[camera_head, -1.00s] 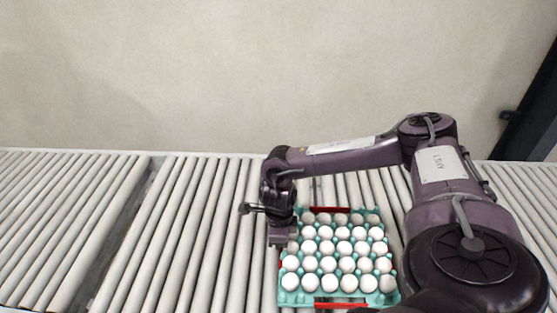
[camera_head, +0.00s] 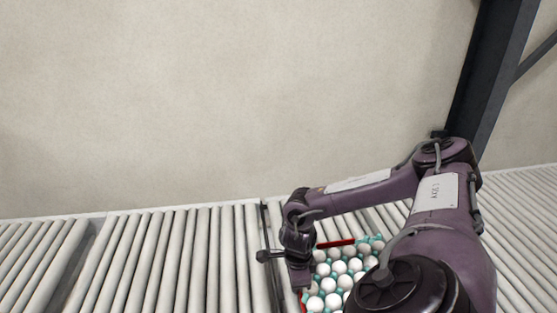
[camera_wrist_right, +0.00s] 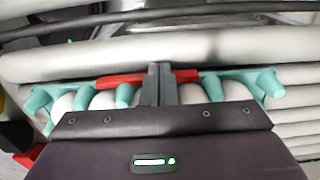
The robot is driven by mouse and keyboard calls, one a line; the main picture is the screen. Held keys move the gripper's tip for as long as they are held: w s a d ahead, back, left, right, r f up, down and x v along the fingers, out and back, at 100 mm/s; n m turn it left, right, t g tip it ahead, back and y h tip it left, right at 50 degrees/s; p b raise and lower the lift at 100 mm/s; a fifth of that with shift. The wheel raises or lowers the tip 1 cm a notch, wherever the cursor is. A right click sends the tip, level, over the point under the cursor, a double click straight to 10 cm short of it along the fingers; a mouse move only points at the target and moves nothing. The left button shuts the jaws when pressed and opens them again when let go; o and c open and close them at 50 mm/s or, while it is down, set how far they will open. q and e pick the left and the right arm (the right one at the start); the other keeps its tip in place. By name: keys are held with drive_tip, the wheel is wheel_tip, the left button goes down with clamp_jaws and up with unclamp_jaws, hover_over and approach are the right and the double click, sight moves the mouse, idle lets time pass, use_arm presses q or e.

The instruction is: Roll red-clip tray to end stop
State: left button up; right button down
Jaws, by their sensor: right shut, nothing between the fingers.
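The egg tray (camera_head: 379,245) is teal, with white eggs and red clips, and lies on the rollers at the bottom of the head view. The arm and the frame edge hide its right and near parts. One red clip (camera_head: 337,243) shows on its far edge. My right gripper (camera_head: 301,284) points down at the tray's left side. In the wrist view the shut, empty fingers (camera_wrist_right: 160,82) stand against or just in front of a red clip (camera_wrist_right: 120,80); contact is unclear. I cannot make out an end stop. My left gripper is not in view.
The roller conveyor (camera_head: 180,260) runs left to right, with a dark seam (camera_head: 269,245) just left of the gripper. Rollers left of it are bare. A dark post (camera_head: 490,80) stands at the back right by the wall.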

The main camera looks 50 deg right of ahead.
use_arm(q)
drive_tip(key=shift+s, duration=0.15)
use_arm(e)
drive_tip(key=shift+w+a, duration=0.25)
drive_tip(key=shift+a, duration=0.05)
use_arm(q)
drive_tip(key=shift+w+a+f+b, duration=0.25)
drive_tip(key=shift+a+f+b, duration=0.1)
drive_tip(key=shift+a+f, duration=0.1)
use_arm(e)
wheel_tip(320, 180, up, 10)
drive_tip(key=w+a, duration=0.2)
drive_tip(key=shift+w+a, duration=0.15)
drive_tip(key=shift+w, duration=0.1)
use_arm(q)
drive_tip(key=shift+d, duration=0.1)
